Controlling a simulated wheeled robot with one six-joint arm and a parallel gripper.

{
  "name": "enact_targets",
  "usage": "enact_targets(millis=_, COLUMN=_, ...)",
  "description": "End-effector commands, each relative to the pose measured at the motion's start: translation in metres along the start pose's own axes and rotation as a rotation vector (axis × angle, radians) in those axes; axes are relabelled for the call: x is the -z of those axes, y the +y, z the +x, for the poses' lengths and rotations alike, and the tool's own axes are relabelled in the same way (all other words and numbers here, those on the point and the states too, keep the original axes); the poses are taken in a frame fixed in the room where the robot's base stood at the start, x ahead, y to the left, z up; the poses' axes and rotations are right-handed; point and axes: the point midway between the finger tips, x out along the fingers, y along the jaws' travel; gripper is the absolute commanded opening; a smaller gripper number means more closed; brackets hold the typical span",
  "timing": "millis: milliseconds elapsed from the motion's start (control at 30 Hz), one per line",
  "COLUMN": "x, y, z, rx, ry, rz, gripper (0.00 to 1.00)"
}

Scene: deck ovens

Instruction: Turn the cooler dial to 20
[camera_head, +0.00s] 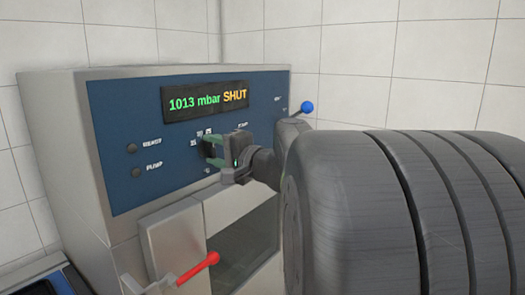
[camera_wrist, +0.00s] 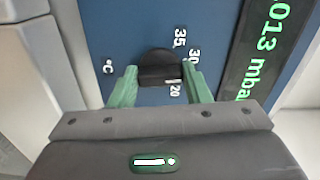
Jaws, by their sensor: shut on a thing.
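The cooler dial (camera_wrist: 160,66) is a round black knob on the blue panel, with the numbers 35, 30 and 20 and a °C sign around it in the wrist view. A small white mark on its lower edge lies close to the 20. My gripper (camera_wrist: 160,84) has its green fingers on both sides of the knob, shut on it. In the head view my gripper (camera_head: 213,150) reaches the panel from the right and hides most of the dial. The exact line of the pointer is hard to read.
A display (camera_head: 206,101) above the dial reads 1013 mbar SHUT. A door with a red-tipped handle (camera_head: 200,269) is below. A blue-tipped lever (camera_head: 307,107) stands at the upper right, close behind my arm.

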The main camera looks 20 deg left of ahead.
Motion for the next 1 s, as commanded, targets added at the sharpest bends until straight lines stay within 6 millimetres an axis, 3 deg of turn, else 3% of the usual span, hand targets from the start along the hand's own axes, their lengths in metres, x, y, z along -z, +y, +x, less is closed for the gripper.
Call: enact_targets(millis=1000, x=0.0005, y=-0.0021, z=0.0, rx=-0.002, ry=0.0, rz=0.938, gripper=0.2)
